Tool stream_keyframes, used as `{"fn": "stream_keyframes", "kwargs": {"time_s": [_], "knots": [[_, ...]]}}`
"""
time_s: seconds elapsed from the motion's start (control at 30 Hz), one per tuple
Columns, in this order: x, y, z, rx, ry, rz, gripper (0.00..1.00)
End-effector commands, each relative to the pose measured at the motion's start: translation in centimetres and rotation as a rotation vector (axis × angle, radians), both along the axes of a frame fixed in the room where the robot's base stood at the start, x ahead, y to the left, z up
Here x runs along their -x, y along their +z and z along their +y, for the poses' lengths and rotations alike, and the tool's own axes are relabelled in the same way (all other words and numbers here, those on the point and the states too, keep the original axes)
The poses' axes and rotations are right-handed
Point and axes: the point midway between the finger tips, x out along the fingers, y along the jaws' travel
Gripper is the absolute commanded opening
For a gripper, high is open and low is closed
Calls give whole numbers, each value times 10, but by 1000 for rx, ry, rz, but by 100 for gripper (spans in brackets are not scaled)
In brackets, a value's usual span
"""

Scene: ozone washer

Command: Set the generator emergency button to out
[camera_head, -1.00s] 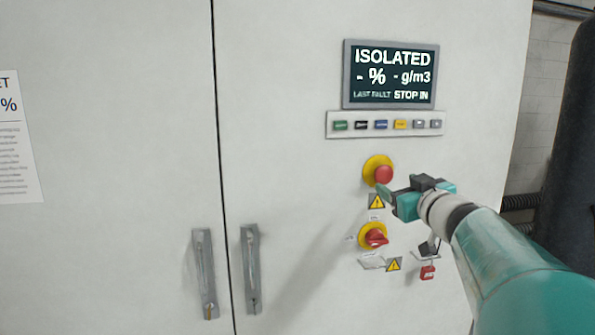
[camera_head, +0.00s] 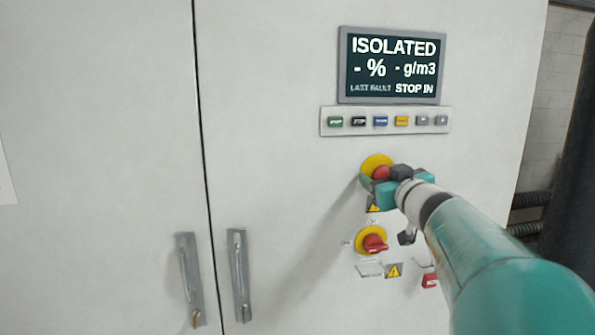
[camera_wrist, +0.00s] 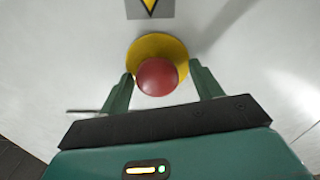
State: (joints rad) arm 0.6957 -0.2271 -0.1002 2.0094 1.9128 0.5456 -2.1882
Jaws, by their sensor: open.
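The generator emergency button is a red mushroom head (camera_head: 381,172) on a yellow round plate (camera_head: 374,161), below the row of small buttons on the cabinet. My gripper (camera_head: 377,184) is at the button and partly covers its lower right side. In the wrist view the red head (camera_wrist: 157,77) lies between the two green fingers of my gripper (camera_wrist: 162,92), which are open, one on each side. Whether a finger touches the head, I cannot tell. The display (camera_head: 391,66) reads ISOLATED and STOP IN.
A red rotary switch (camera_head: 374,244) on a yellow plate sits below the button, with a red padlock (camera_head: 430,281) to its right. Small coloured buttons (camera_head: 381,121) are above. Two door handles (camera_head: 240,275) are at the lower left. Dark hoses (camera_head: 530,200) are at the right.

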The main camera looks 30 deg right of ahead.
Motion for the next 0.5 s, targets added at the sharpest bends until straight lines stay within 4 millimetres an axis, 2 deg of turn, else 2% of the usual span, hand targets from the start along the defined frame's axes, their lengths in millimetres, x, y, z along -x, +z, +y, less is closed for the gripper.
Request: {"fn": "stream_keyframes", "kwargs": {"time_s": [0.43,0.5], "knots": [[0,0,3,-1,-4,0,65],[0,0,3,-1,-4,0,51]]}}
